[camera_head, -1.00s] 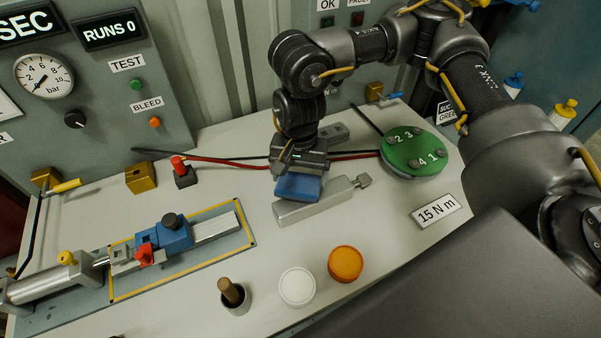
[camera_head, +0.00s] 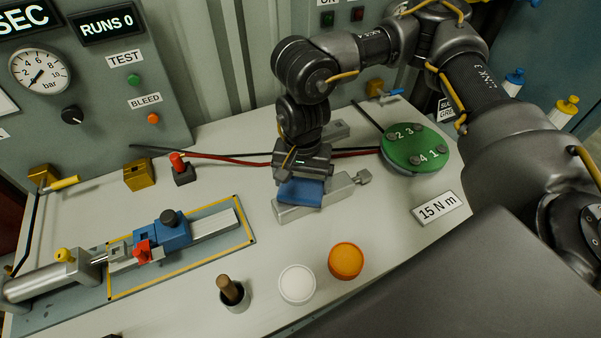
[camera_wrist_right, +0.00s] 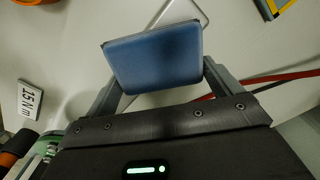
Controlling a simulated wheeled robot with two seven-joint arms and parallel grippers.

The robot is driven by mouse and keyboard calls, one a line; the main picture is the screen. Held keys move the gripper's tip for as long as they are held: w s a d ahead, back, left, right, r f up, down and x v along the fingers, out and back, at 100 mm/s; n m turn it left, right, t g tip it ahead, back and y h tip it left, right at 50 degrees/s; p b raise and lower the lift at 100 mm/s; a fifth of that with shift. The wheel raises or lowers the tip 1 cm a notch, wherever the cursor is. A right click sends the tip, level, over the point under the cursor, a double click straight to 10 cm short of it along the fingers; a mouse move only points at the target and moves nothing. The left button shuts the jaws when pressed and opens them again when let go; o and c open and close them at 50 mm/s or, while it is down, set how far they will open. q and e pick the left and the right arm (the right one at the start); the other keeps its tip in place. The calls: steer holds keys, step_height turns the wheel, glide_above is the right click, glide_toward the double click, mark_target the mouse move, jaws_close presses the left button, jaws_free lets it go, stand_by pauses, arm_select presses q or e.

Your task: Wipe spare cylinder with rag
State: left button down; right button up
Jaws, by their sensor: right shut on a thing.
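The spare cylinder (camera_head: 340,191) is a light grey metal block with a rod end at its right. It lies on the bench at the centre of the head view. My right gripper (camera_head: 302,178) is shut on a blue rag (camera_head: 300,193), a flat pad held over the left part of the cylinder. The pad appears to be against the cylinder's top, though contact is partly hidden. In the right wrist view, the rag (camera_wrist_right: 158,60) sits between the two fingers and hides most of the cylinder. My left gripper is not in view.
A green numbered disc (camera_head: 415,150) stands right of the cylinder. White (camera_head: 297,284) and orange (camera_head: 346,261) round pots and a cup with a wooden handle (camera_head: 231,292) are in front. A clamped cylinder fixture (camera_head: 172,237) is at left. Red and black hoses (camera_head: 225,158) run behind.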

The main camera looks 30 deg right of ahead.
steer(key=shift+s+r, duration=0.1)
steer(key=shift+s, duration=1.15)
steer(key=shift+f, duration=0.2)
steer(key=shift+w+b, duration=0.65)
steer(key=shift+w, duration=0.45)
steer(key=shift+w+r, duration=0.1)
steer(key=shift+w, duration=0.8)
steer(key=shift+r, duration=0.15)
steer(key=shift+r+p, duration=2.15)
steer(key=shift+r, duration=0.75)
